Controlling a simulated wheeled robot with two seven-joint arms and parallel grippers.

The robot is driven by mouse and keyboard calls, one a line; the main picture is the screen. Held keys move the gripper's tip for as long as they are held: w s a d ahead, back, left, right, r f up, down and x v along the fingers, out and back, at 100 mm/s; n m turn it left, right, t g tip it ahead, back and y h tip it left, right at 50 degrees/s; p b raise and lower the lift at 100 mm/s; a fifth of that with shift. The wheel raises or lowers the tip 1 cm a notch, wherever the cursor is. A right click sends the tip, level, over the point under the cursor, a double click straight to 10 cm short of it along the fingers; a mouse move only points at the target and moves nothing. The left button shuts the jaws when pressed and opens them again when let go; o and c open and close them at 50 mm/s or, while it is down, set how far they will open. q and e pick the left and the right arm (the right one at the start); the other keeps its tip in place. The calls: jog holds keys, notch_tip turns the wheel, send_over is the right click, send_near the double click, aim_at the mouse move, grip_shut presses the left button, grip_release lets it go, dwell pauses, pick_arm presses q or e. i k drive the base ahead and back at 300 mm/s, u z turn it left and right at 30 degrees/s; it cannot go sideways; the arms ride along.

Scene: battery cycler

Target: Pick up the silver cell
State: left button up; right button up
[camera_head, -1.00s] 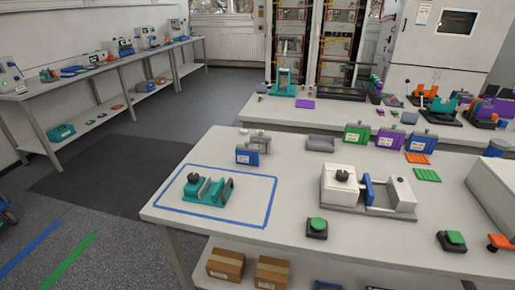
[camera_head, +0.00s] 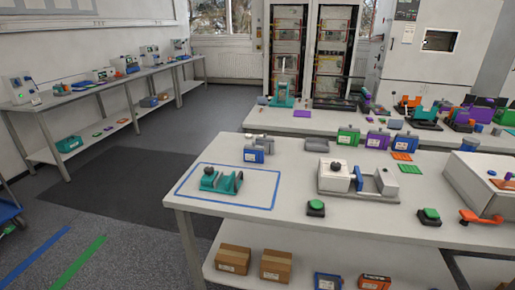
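A silver-grey cell (camera_head: 267,143) stands at the back left of the near table (camera_head: 300,207), just behind a blue cell (camera_head: 253,155) that hides part of it. A grey block (camera_head: 317,145) lies to its right; I cannot tell whether it is also a cell. Neither of my grippers is in view.
A blue tape outline (camera_head: 222,206) surrounds a teal fixture (camera_head: 221,180) at the table's left. A white device (camera_head: 338,175) stands right of centre, near green buttons. Green (camera_head: 347,138) and purple cells (camera_head: 377,140) stand behind it.

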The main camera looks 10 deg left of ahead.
aim_at(269, 147)
jog(key=u, duration=0.15)
jog(key=i, duration=1.05)
jog(key=z, duration=0.85)
